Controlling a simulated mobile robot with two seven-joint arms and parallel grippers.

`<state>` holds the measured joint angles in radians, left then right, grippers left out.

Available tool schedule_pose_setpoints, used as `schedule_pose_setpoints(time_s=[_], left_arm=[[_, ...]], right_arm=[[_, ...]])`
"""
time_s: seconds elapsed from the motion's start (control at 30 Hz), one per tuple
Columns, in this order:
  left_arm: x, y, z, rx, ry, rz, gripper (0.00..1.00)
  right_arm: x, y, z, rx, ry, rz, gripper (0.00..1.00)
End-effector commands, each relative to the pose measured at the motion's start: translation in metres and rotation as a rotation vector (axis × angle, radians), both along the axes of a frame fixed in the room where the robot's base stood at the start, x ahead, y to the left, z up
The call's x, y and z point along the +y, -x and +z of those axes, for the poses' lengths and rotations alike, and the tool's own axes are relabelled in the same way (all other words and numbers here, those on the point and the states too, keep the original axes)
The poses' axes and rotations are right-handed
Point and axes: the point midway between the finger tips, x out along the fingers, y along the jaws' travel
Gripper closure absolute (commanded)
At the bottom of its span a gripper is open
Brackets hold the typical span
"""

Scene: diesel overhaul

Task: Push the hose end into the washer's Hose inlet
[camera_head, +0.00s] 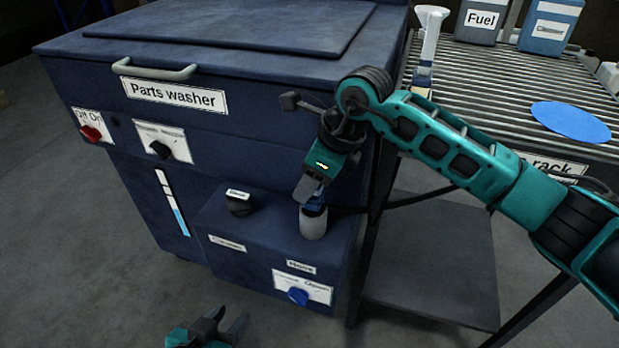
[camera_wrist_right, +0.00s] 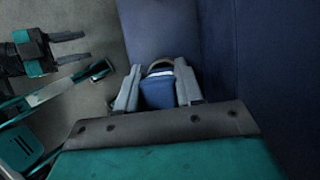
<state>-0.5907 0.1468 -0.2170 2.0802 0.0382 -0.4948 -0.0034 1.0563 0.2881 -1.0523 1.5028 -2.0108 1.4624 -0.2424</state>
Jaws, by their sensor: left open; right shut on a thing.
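The parts washer (camera_head: 120,130) is a dark blue cabinet with a lower step at its front right. A pale grey cylinder, apparently the Hose inlet (camera_head: 313,225), stands upright on that step above a "Hose" label. My right gripper (camera_head: 314,199) points down right over it, shut on the blue hose end (camera_wrist_right: 158,92). In the wrist view the hose end sits between both fingers, with a grey rim beyond it. The fingers hide how far it is in. My left gripper (camera_head: 225,328) is open and empty, low in front of the washer; it also shows in the wrist view (camera_wrist_right: 85,45).
A black capped knob (camera_head: 238,202) stands left of the inlet. A blue knob (camera_head: 298,296) is on the panel below. The roller rack (camera_head: 500,75) with a blue disc (camera_head: 571,122) is at right. The floor at left is clear.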

Motion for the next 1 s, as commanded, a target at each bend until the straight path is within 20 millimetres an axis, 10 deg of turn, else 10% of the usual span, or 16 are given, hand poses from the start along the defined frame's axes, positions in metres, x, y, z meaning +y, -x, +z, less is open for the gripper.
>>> schedule_pose_setpoints(time_s=[0.3,0.33,0.6,1.0], left_arm=[[-0.001,-0.001,0.001,-0.002,0.002,-0.002,0.57],[-0.001,-0.001,0.001,-0.003,0.002,-0.002,0.57],[-0.001,-0.001,0.002,-0.006,0.003,-0.001,0.57],[-0.001,-0.002,0.005,-0.009,0.002,-0.001,0.57]], right_arm=[[0.0,0.0,0.0,-0.002,-0.003,0.0,1.0],[0.0,0.0,0.0,-0.002,-0.003,0.0,0.62],[0.0,0.0,-0.001,-0.001,-0.002,0.0,0.36],[-0.004,0.001,0.009,-0.001,-0.001,0.0,0.34]])
